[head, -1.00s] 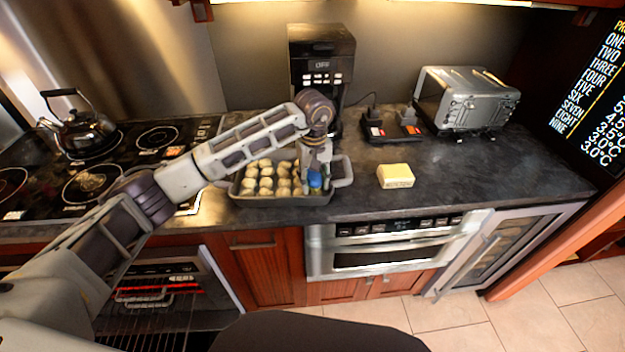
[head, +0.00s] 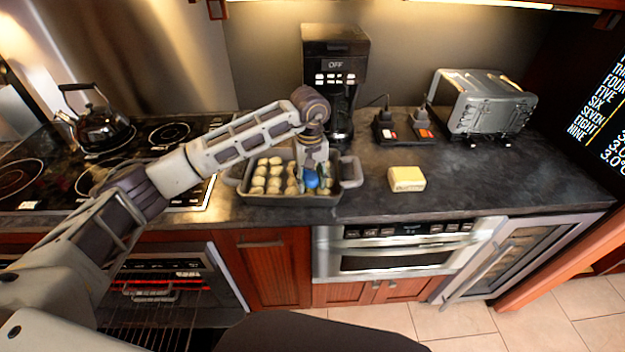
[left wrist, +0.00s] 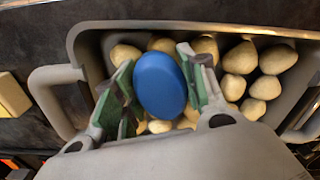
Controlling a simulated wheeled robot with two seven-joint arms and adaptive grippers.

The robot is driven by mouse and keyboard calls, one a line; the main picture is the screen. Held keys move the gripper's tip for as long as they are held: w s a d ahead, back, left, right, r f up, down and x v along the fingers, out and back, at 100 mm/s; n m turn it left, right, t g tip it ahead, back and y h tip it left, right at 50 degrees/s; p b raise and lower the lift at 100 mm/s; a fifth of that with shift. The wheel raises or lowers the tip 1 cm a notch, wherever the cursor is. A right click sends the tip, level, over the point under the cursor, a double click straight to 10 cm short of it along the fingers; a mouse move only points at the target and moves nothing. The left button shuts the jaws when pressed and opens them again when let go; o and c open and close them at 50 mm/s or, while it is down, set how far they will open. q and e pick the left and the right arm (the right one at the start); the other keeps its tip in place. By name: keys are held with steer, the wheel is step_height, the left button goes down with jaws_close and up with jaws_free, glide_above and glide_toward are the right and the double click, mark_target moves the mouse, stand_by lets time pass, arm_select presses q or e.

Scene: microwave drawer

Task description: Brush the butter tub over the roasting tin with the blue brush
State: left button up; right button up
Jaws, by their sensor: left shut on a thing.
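My left gripper (head: 312,182) is over the right part of the grey roasting tin (head: 352,172), pointing down. It is shut on the blue brush (head: 311,179), whose rounded blue end shows between the fingers in the left wrist view (left wrist: 160,85). The brush's lower end is hidden, so I cannot tell if it touches the food. Several pale round pieces (head: 259,180) lie in the tin. The yellow butter tub (head: 406,179) stands on the counter to the right of the tin, apart from it. My right gripper is not in view.
A black coffee maker (head: 335,75) stands behind the tin. A toaster (head: 483,103) is at the back right. A kettle (head: 102,128) stands on the stove at left. The counter right of the butter tub is clear.

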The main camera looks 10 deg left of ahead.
mark_target(284, 187)
arm_select(q)
steer(key=shift+a, duration=0.1)
steer(key=shift+s+a+b, duration=0.1)
steer(key=shift+a+b, duration=0.2)
steer(key=shift+a, duration=0.35)
steer(key=shift+s+a+f+b, duration=0.1)
steer(key=shift+s+a+b, duration=0.1)
steer(key=shift+a, duration=0.4)
steer(key=shift+s+a+b, duration=0.1)
steer(key=shift+a+b, duration=0.05)
steer(key=shift+a, duration=0.4)
steer(key=shift+a, duration=0.2)
steer(key=shift+a+b, duration=0.3)
steer(key=shift+a, duration=0.4)
steer(key=shift+s+a+f+b, duration=0.1)
steer(key=shift+s+a+b, duration=0.1)
steer(key=shift+a, duration=0.3)
steer(key=shift+s+a+b, duration=0.1)
steer(key=shift+a+b, duration=0.05)
steer(key=shift+a, duration=0.35)
